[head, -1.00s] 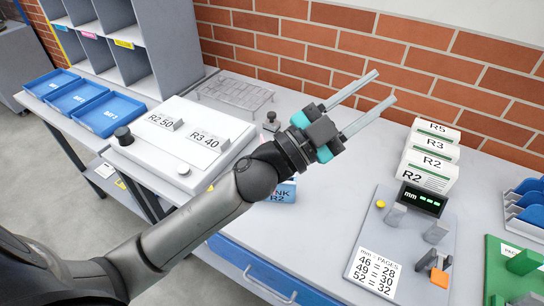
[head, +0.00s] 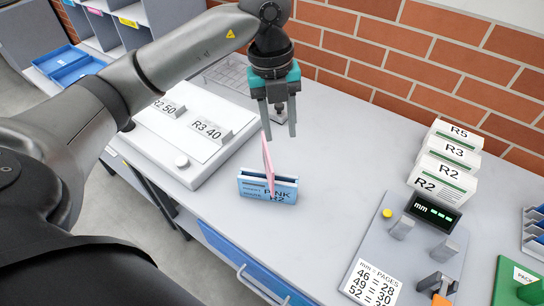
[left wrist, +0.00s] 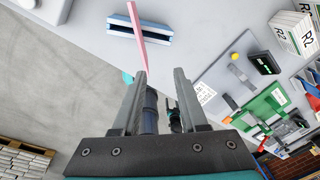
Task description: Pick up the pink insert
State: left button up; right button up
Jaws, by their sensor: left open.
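The pink insert (head: 268,160) is a thin pink sheet that stands tilted up out of a blue and white holder (head: 254,188) labelled "PINK R2", on the grey table. My left gripper (head: 279,132) is open and points down, above and slightly behind the insert in the head view. I cannot tell whether its fingers touch the insert. My right gripper cannot be made out in the head view.
A white board with labels R2 50 and R3 40 (head: 172,165) is left of the holder. A grey measuring plate (head: 395,235) and white stacks labelled R2, R3, R5 (head: 440,185) are to the right. The table between is clear. A brick wall (head: 400,60) stands behind.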

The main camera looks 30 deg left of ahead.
aim_at(267, 151)
pick_arm(q)
jog(key=a, duration=0.1)
jog(key=a+y, duration=0.1)
jog(key=a, duration=0.1)
jog(key=shift+w+r+n, duration=0.15)
jog(key=shift+r+n, duration=0.1)
jog(key=shift+n, duration=0.15)
notch_tip(267, 151, down, 9)
jog(key=shift+r, duration=0.1)
jog(key=shift+f, duration=3.1)
jog(key=shift+c, duration=0.2)
grip_shut()
